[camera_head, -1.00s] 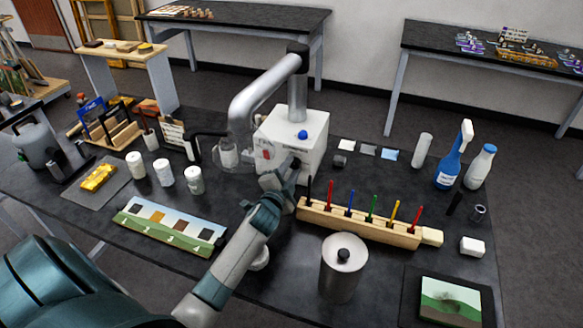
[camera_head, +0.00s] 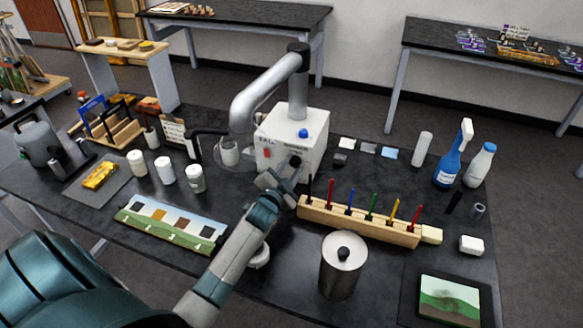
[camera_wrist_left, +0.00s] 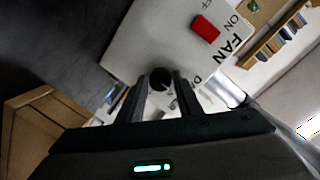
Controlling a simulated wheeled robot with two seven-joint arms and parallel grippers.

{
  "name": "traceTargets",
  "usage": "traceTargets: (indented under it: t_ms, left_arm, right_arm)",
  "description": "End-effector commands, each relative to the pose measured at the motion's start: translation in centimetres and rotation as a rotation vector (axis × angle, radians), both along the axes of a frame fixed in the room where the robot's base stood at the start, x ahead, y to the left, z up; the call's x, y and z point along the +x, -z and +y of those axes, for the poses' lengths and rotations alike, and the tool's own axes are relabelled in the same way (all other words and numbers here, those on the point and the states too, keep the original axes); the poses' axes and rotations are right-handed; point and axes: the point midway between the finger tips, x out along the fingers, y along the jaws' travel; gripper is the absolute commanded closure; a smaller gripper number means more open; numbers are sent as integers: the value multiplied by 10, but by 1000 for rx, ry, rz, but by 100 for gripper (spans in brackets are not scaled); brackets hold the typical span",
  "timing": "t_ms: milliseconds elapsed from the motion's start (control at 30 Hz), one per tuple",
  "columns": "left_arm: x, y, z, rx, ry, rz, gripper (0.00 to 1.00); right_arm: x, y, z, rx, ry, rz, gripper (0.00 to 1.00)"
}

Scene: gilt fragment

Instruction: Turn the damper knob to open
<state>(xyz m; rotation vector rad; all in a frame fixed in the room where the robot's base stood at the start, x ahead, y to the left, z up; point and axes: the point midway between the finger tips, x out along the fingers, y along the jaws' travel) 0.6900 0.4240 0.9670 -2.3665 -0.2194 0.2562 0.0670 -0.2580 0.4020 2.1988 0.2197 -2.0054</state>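The damper knob (camera_head: 296,161) is a dark round knob on the front of a white fan box (camera_head: 281,151). In the left wrist view the knob (camera_wrist_left: 160,78) shows between and beyond my left fingertips, in front of the white face. Part of a label starting with "D" shows beside it; the rest is hidden by a finger. My left gripper (camera_head: 282,174) is just in front of the box, below the knob in the head view. Its two fingers stand apart with nothing held. The knob's exact angle is hard to tell. My right gripper is not in view.
A red fan switch (camera_wrist_left: 205,28) is near the knob. A silver duct (camera_head: 262,95) rises from the box. A wooden rack (camera_head: 355,222) of coloured tools stands to the right, a metal canister (camera_head: 342,268) in front. White jars (camera_head: 165,171) stand to the left.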

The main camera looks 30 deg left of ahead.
Motion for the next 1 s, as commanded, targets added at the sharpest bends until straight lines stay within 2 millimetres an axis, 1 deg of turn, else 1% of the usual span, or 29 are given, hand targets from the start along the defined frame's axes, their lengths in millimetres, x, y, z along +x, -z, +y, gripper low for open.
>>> traceTargets:
  t_ms: [67, 367, 567, 767, 1000]
  left_arm:
    - [0, 1, 0, 0, 0, 1, 53]
    - [0, 0, 0, 1, 1, 0, 53]
    - [-7, 0, -2, 2, 0, -1, 53]
    - [-27, -2, -6, 2, 1, -2, 53]
    - [-66, -5, -16, 2, 1, 0, 53]
  right_arm:
    - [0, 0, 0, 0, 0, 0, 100]
    - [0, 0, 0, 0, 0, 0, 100]
    - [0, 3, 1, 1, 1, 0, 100]
    - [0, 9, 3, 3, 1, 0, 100]
    - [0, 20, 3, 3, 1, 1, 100]
